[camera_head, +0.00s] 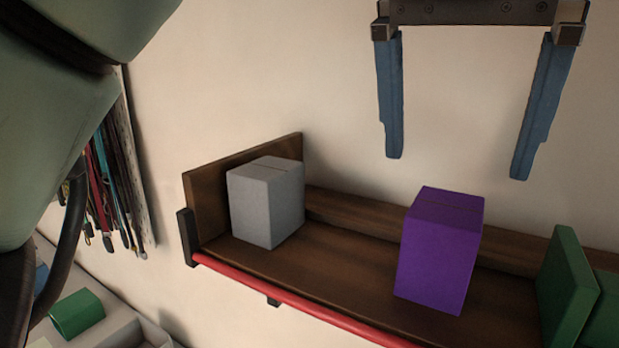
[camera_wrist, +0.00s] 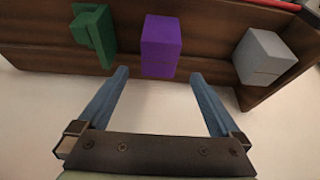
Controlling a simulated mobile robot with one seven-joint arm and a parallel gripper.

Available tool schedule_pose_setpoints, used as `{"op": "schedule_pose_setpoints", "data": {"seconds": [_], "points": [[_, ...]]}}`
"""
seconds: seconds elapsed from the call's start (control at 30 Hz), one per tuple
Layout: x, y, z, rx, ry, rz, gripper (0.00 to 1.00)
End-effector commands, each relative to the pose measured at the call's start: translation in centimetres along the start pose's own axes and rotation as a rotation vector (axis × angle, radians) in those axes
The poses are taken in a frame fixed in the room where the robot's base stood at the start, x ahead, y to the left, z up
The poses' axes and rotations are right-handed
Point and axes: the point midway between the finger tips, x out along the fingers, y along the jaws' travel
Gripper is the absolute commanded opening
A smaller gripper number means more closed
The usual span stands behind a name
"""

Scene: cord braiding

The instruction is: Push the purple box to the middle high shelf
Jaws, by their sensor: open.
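The purple box (camera_head: 440,250) stands upright on a dark wooden shelf (camera_head: 340,268) in the head view, right of centre. In the wrist view the purple box (camera_wrist: 161,46) sits near the top centre, ahead of my fingertips and roughly in line with the gap between them. My gripper (camera_head: 456,160) hangs above and behind the box in the head view, its two blue fingers wide apart and empty. The fingers also show in the wrist view (camera_wrist: 160,76) and appear apart from the box. I cannot tell which shelf level this is.
A grey box (camera_head: 265,203) stands at the shelf's left end by a wooden side panel; a green block (camera_head: 567,290) is right of the purple box. A red bar (camera_head: 290,300) runs along the shelf's front edge. Cords (camera_head: 105,190) hang at left. Bare shelf lies between the grey and purple boxes.

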Motion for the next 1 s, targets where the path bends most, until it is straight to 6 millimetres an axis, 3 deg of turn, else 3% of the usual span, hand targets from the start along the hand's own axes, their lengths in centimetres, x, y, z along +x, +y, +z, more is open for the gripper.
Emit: {"op": "schedule_pose_setpoints", "data": {"seconds": [0.6, 0.8, 1.0], "points": [[9.6, 0.0, -0.1, -0.002, -0.002, 0.001, 1.00], [11.1, 0.0, 0.0, -0.001, 0.000, 0.000, 1.00], [11.4, 0.0, 0.0, -0.001, 0.001, 0.001, 1.00]]}}
